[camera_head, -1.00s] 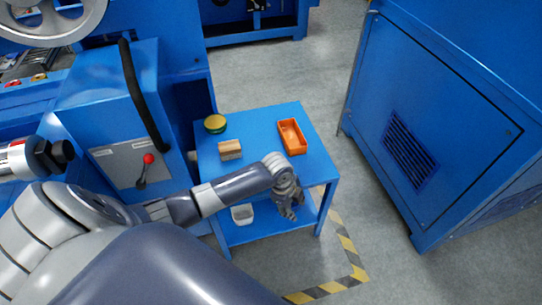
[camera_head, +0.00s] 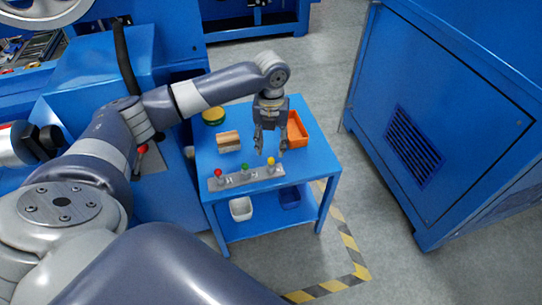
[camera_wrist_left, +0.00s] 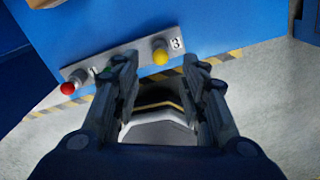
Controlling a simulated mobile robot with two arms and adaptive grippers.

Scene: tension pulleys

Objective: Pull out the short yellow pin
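The short yellow pin (camera_head: 270,161) stands at the right end of a grey plate (camera_head: 232,182) near the front edge of the blue table. In the left wrist view the yellow pin (camera_wrist_left: 160,54) shows beside a mark "3". A green pin (camera_head: 245,168) and a red pin (camera_head: 218,173) stand on the same plate. My left gripper (camera_head: 270,150) points down over the table, just above and behind the yellow pin. My right gripper is not in view.
A white bin (camera_head: 241,209) sits on the lower shelf. A blue cabinet (camera_head: 440,130) stands at the right.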

